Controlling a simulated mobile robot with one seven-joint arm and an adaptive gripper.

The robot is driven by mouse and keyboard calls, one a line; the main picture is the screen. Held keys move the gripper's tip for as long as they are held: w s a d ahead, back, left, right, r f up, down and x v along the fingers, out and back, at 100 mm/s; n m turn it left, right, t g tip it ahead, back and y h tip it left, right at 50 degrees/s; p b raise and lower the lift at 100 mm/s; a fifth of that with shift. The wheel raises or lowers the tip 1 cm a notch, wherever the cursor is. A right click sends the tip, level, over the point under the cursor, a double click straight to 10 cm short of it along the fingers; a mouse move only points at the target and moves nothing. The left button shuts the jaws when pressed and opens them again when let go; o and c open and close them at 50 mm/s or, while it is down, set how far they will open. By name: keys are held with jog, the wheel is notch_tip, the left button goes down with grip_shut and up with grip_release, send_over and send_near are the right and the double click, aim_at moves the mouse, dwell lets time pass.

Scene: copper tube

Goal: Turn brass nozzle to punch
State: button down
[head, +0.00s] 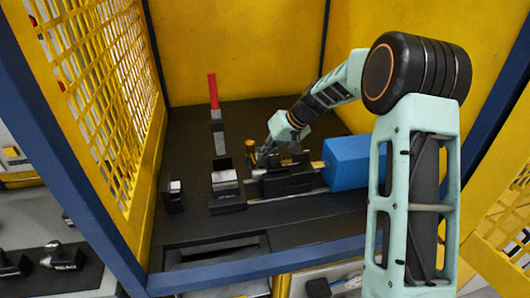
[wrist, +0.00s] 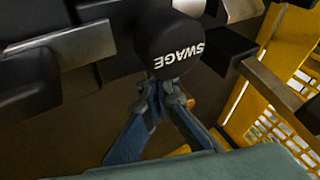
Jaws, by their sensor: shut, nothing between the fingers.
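My gripper (head: 263,155) is at the machine on the dark bench in the head view. In the wrist view my gripper (wrist: 168,92) has its fingertips together, with nothing between them. The fingertips are right against or just below a round black knob (wrist: 168,42) marked SWAGE in white; I cannot tell if they touch it. A small brass-coloured upright piece (head: 250,151) stands just left of my gripper in the head view, probably the nozzle. A small orange-brown bit (wrist: 191,103) shows beside the right fingertip in the wrist view. No PUNCH marking is readable.
A blue block (head: 350,162) lies right of the black fixture (head: 287,180). A red-handled lever (head: 213,92) stands behind at left. A black block with a metal top (head: 227,190) is left of the fixture. A yellow mesh panel (head: 95,85) closes the left side.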

jog(key=shift+f, duration=0.1)
jog(key=shift+s+a+f+b, duration=0.1)
jog(key=shift+s+a+b, duration=0.15)
jog(key=shift+a+b, duration=0.5)
jog(key=shift+d, duration=0.25)
